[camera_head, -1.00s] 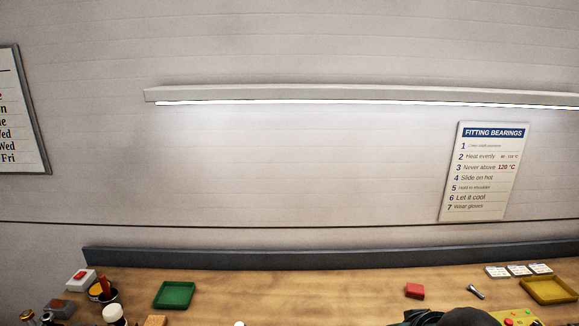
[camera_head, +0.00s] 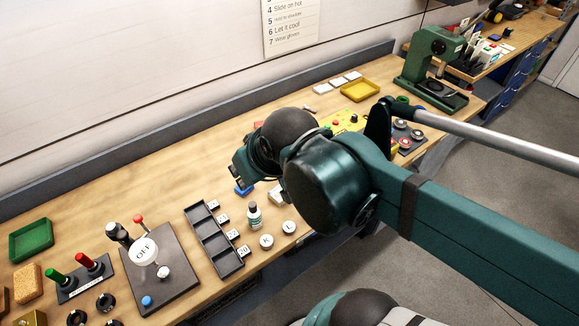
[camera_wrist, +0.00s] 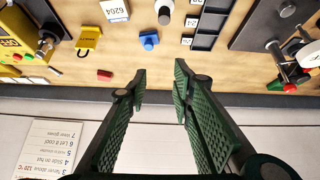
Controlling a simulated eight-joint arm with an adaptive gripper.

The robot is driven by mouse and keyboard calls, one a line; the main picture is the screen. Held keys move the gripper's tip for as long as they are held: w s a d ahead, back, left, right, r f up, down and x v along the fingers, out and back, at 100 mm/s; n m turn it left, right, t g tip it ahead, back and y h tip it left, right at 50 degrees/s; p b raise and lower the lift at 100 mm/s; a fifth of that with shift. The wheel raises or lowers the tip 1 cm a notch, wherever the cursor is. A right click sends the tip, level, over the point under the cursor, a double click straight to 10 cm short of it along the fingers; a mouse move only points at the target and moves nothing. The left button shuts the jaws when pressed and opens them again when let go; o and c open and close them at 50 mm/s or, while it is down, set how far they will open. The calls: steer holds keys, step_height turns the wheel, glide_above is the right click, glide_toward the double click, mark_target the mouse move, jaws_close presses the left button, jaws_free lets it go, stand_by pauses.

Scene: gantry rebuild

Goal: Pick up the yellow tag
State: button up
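The yellow tag (camera_wrist: 88,39), a small plate with dark print and a loop on one end, lies on the wooden bench in the upper left of the wrist view. In the head view I cannot make it out; my arm covers that part of the bench. My gripper (camera_wrist: 160,82) is open in the wrist view, with a clear gap and nothing between its green fingers. The tag lies to the left of the fingers, apart from them. In the head view my gripper's fingers are mostly hidden by the wrist.
A black compartment tray (camera_head: 217,250), white bottle (camera_head: 254,215) and lever base (camera_head: 178,280) occupy the bench. Bare wood shows along the back.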

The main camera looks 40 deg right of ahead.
steer(key=shift+w+d+f+n+g+h+b, duration=1.3)
steer(key=shift+w+d+f+n+h+b, duration=0.25)
steer(key=shift+w+d+f+n+h, duration=1.05)
steer(key=shift+w+d+f+n+g+h+b, duration=1.3)
steer(key=shift+w+d+f+n+h+b, duration=0.4)
steer(key=shift+d+f+n, duration=0.95)
steer(key=shift+w+d+f+n+g+h+b, duration=1.4)
steer(key=shift+w+d+f+n+h, duration=0.8)
steer(key=shift+f+n, duration=0.95)
steer(key=shift+a+r, duration=0.1)
steer(key=shift+r, duration=0.15)
steer(key=shift+b+x, duration=0.3)
steer(key=shift+x, duration=1)
steer(key=shift+w, duration=0.1)
